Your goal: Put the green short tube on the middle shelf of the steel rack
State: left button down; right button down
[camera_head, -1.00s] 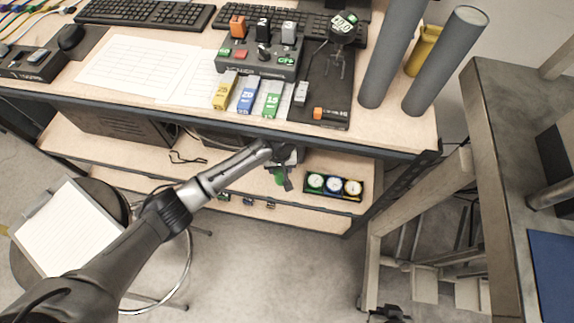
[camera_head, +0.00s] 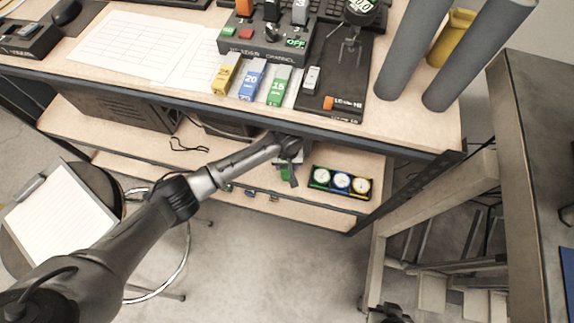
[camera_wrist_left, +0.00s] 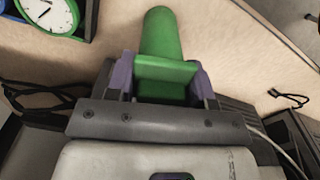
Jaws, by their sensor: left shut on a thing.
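The green short tube (camera_wrist_left: 162,35) is between the purple-grey fingers of my left gripper (camera_wrist_left: 160,82) in the left wrist view. The gripper is shut on it. The tube's far part sticks out over a pale wooden shelf surface. In the head view my left gripper (camera_head: 288,160) is at the lower wooden shelf (camera_head: 240,170), under the tabletop, and only a bit of the green tube (camera_head: 286,174) shows below it. I cannot tell whether the tube touches the shelf. A dark piece, seemingly my right gripper (camera_head: 389,313), shows at the bottom edge; its jaws are unclear.
A holder with green, blue and yellow dials (camera_head: 341,183) stands on the shelf right of my left gripper. A dark box (camera_head: 120,105) and cables are at left. The tabletop edge (camera_head: 210,101) overhangs. A stool with a clipboard (camera_head: 60,220) stands at left.

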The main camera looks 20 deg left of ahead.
pick_arm(q)
jog(key=shift+f, duration=0.3)
jog(key=shift+c, duration=2.4)
grip_release()
jog(key=shift+f, duration=0.1)
jog(key=shift+r, duration=0.45)
notch_tip(320, 180, up, 6)
jog(key=p, duration=0.4)
jog(key=shift+r, duration=0.5)
